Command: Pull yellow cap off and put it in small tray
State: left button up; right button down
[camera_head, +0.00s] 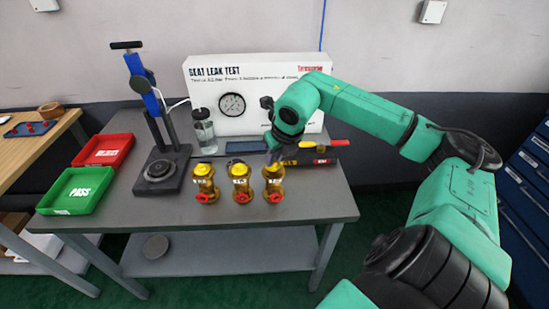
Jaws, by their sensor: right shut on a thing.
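Three brass valves stand in a row on the grey table: the left valve (206,186), the middle valve (241,186) and the right valve (273,187). Each has a yellow top and a red part low at the front. My right gripper (274,157) points down at the top of the right valve and is shut on its yellow cap (273,170). The cap appears to be still at the valve's top; the fingertips are small and partly hidden. A flat, dark blue small tray (245,147) lies behind the valves. My left gripper is not in view.
A white seat leak test panel (270,85) with a gauge stands at the back, a clear bottle (203,130) before it. A blue press stand (160,168) is left of the valves. Red (103,151) and green (77,189) bins are farther left. The table's right front is clear.

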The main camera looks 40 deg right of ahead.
aim_at(275, 161)
jog(key=shift+r, duration=0.25)
jog(key=shift+r+p, duration=1.7)
jog(key=shift+r, duration=0.35)
jog(key=shift+f, duration=0.1)
